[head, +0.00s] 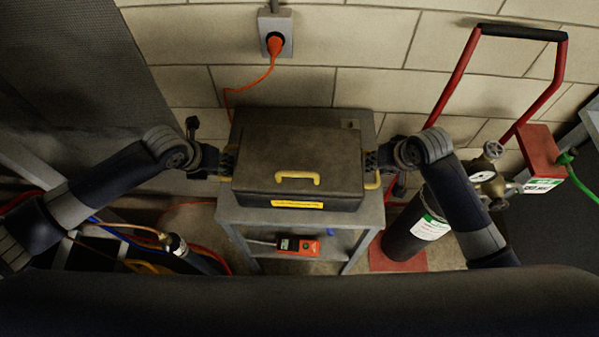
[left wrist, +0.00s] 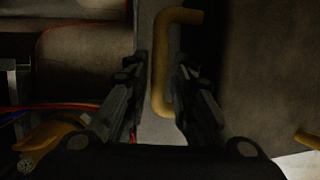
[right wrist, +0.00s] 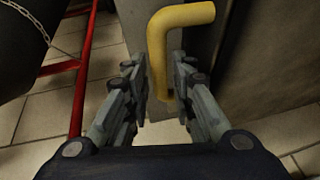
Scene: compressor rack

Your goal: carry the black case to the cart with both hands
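The black case (head: 298,152) has a yellow front handle, a yellow label and yellow side handles. It is level over the top of a grey two-level stand or cart (head: 240,217); I cannot tell whether it touches the top. My left gripper (head: 226,162) is at its left side, with narrowly spaced fingers around the left yellow handle (left wrist: 162,70). The finger contact faces are partly hidden. No other cart is clearly visible.
A red hand truck (head: 455,82) with a dark gas cylinder (head: 410,228) stands close on the right. An orange device (head: 298,245) lies on the lower shelf. An orange plug (head: 274,45) is in the wall behind. Hoses and cables (head: 140,240) lie at left.

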